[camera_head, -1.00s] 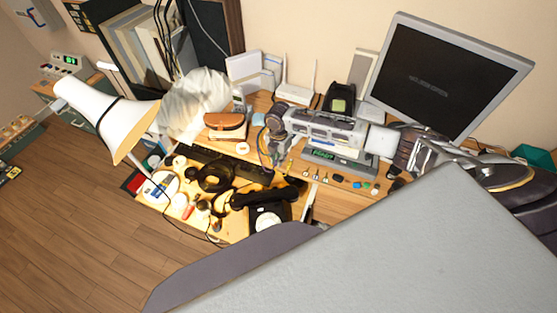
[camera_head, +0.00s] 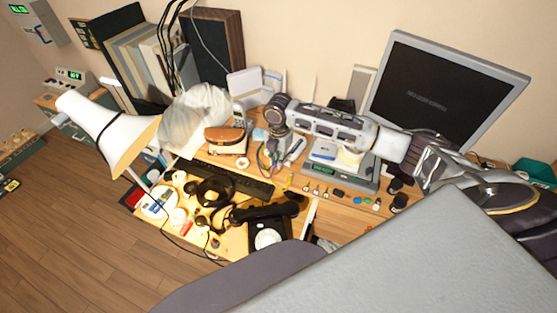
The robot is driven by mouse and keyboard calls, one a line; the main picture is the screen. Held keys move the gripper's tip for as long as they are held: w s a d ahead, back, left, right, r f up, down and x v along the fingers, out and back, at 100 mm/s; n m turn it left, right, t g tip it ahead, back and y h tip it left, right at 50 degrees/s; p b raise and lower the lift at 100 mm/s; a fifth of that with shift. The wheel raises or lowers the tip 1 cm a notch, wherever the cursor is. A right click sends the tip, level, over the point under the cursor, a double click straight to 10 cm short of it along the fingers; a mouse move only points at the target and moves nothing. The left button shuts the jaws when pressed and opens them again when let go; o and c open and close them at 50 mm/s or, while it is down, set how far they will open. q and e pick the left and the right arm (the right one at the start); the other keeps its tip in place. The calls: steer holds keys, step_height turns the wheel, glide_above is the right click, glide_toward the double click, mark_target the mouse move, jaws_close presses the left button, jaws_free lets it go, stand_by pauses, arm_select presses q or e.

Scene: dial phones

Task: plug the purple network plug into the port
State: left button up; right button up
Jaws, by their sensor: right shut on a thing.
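My right arm comes in from the right over the table. Its wrist bends down, and my right gripper (camera_head: 270,158) is low over the table, right of the brown case. It is small in view and appears closed on a thin cable or plug. I cannot make out a purple plug there or tell whether it touches anything. No port can be picked out. A grey device (camera_head: 342,176) with a green display lies under the forearm, with a white and blue box on it. A white router is mostly hidden behind my right arm. My left gripper is not in view.
A black dial phone (camera_head: 268,237), a keyboard (camera_head: 228,178) and small items crowd the front. A white lamp (camera_head: 108,128), a plastic bag (camera_head: 194,118) and a brown case (camera_head: 225,137) stand left. A monitor (camera_head: 440,95) stands at the back right.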

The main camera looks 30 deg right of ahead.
steer(key=shift+s+a+p, duration=0.3)
steer(key=shift+a+p, duration=0.15)
steer(key=shift+a, duration=0.1)
steer(key=shift+s+a+p, duration=0.3)
steer(key=shift+a+p, duration=0.1)
steer(key=shift+a, duration=0.1)
stand_by(0.9)
steer(key=shift+r, duration=0.15)
steer(key=shift+r+p, duration=1.9)
steer(key=shift+p, duration=0.65)
steer(key=shift+m, duration=0.3)
steer(key=shift+s+a+r+m+b, duration=0.2)
steer(key=shift+s+a+m+b, duration=0.2)
steer(key=shift+m, duration=3.45)
steer(key=shift+s+a+r+m+b, duration=0.3)
steer(key=shift+s+m, duration=0.2)
steer(key=shift+m, duration=3.4)
steer(key=shift+s+a+r+m+b, duration=0.15)
steer(key=shift+s+a+m+b, duration=0.3)
steer(key=shift+m, duration=3.4)
